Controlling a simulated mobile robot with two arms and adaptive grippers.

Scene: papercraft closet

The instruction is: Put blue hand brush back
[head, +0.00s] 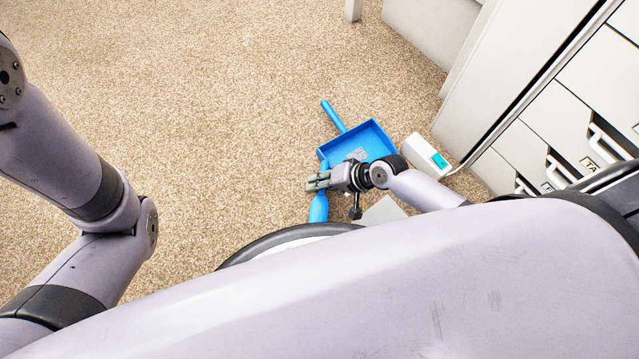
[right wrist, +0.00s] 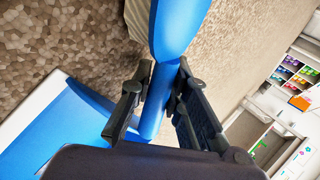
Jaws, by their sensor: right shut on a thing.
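The blue hand brush (head: 318,208) is in my right gripper (head: 318,182), whose fingers close across its handle. In the right wrist view the brush (right wrist: 172,30) runs between the two fingers of the gripper (right wrist: 160,95), its wider part towards the top edge. In the head view the wider end points down towards my body. A blue dustpan (head: 345,150) lies on the carpet just beyond the gripper, its handle pointing up and left. Part of the dustpan (right wrist: 62,135) shows at the left of the right wrist view. My left gripper is out of view; only its arm shows.
A white box with a teal panel (head: 427,156) stands right of the dustpan. White drawers (head: 545,130) line the right side. A pale flat item (head: 384,210) is partly hidden by my arm. The carpet (head: 220,90) on the left and at the back is clear.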

